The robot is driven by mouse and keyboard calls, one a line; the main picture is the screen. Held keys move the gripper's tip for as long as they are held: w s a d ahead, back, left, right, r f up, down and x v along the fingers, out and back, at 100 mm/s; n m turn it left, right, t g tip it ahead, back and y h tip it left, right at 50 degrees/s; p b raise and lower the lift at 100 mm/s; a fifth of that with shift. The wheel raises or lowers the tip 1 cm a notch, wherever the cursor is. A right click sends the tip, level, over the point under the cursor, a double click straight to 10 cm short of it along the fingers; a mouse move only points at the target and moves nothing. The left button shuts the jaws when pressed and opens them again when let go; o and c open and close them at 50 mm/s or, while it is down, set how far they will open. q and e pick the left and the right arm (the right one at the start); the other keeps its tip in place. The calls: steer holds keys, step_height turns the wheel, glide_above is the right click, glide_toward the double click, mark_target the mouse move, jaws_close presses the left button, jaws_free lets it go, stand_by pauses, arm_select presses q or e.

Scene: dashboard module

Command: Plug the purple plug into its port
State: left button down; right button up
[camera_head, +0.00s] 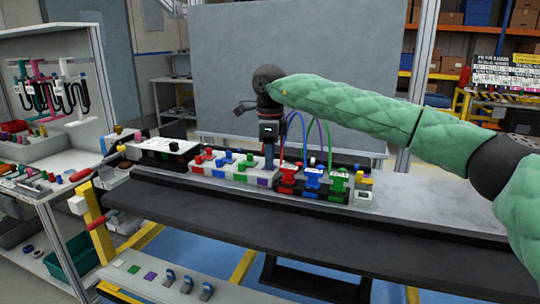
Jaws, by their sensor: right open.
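My right gripper (268,157) points down over the right end of a white connector block (229,173). It is open, but its fingers are small and I cannot tell whether anything is between them. A purple patch (262,181) marks the block's front face just below the gripper. A thin purple cable (319,125) arcs to the right of the gripper. I cannot clearly make out a purple plug; the gripper may hide it. My left gripper is out of view.
Right of the gripper, a dark block holds red (288,173), blue (313,176) and green (338,181) connectors with cables looping above. Another black-and-white block (168,151) stands left. The dark front ledge (300,221) is clear. A shelf with cables and small parts stands far left.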

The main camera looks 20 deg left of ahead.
steer(key=shift+r+b, duration=0.35)
steer(key=shift+r, duration=3.55)
